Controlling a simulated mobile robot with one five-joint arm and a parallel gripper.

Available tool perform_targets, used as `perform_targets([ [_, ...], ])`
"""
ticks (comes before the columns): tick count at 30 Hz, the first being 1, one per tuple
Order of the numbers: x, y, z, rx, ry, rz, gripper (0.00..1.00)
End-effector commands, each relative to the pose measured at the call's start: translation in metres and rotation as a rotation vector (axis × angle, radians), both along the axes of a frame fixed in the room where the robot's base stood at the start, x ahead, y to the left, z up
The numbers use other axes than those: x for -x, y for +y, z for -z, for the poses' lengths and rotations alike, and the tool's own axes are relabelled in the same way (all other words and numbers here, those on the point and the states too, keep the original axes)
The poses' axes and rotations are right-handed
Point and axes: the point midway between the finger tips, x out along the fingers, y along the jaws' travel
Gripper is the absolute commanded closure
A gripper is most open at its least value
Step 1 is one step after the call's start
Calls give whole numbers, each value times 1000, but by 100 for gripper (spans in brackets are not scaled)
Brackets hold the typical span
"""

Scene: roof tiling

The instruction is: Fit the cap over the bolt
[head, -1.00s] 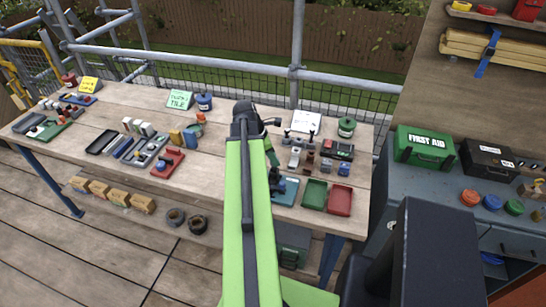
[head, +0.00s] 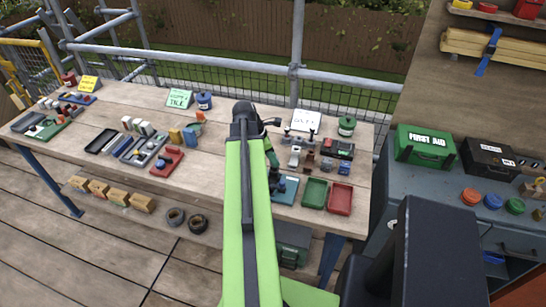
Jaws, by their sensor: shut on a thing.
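My gripper (head: 275,180) is small and dark, just right of my green arm and low over the teal board (head: 287,196) on the workbench. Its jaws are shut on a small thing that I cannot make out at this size. My arm partly hides the board. A dark upright shape on the board beside the gripper may be the bolt, but I cannot tell it apart clearly. Whether the held thing touches it is also unclear.
A green tray (head: 314,193) and a red tray (head: 340,200) lie right of the board. Small blocks and fittings (head: 309,161) stand behind it. A red holder (head: 167,163) is to the left. Bare planks (head: 215,180) lie between.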

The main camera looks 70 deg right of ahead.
Motion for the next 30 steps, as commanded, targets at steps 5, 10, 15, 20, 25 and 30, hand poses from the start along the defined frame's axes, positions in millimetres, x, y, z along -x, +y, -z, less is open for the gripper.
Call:
perform_targets([
  [5, 0, 0, 0, 0, 0, 0, 100],
  [10, 0, 0, 0, 0, 0, 0, 100],
  [15, 0, 0, 3, 0, 0, 0, 100],
  [20, 0, 0, 3, 0, 0, -1, 100],
  [25, 0, 0, 3, 0, 0, 0, 100],
  [30, 0, 0, 3, 0, 0, 0, 48],
])
